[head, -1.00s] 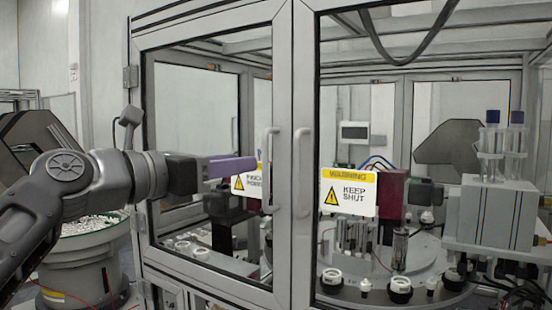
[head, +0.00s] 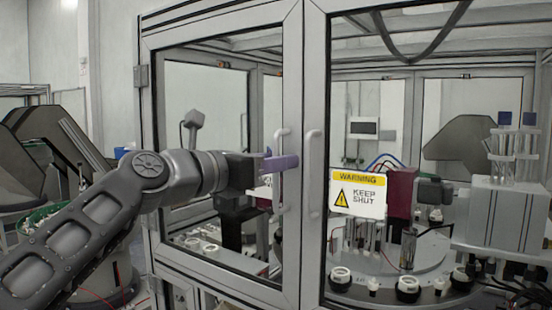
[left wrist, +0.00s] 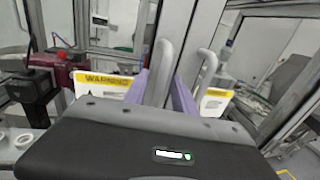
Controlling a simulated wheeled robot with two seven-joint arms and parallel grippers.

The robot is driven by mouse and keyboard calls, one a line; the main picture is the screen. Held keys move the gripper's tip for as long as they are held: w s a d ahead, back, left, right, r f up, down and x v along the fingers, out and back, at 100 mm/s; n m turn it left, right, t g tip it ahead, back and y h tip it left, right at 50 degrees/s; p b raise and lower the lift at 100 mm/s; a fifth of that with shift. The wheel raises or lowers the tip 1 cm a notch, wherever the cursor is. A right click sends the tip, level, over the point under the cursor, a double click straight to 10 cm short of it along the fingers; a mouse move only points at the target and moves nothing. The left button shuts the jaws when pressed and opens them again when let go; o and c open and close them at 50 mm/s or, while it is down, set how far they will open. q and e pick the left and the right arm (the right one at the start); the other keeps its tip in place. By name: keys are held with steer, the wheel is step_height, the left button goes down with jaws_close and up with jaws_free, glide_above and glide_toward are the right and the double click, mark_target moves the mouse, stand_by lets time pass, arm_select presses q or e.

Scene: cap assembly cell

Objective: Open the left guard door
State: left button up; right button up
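The left guard door (head: 222,22) is a grey-framed glass panel and looks closed against the right door's frame. Its vertical light-grey handle (head: 282,196) is on the door's right upright. My left gripper (head: 281,163), with purple fingers, is at the handle's upper half. In the left wrist view, the fingers (left wrist: 160,92) are apart, with the handle (left wrist: 159,68) between them; I cannot tell if they touch it. The right door's handle (head: 313,172) stands just to the right, and outside the fingers in the left wrist view (left wrist: 207,70). My right gripper is out of view.
A yellow-and-white warning sign (head: 358,194) hangs on the right door. Behind the glass are a red block (head: 402,192) and a round table with several caps. A hopper bowl (head: 40,214) stands left of the cell, near my left arm.

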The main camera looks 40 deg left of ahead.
arm_select(q)
jaws_close()
stand_by(1.4)
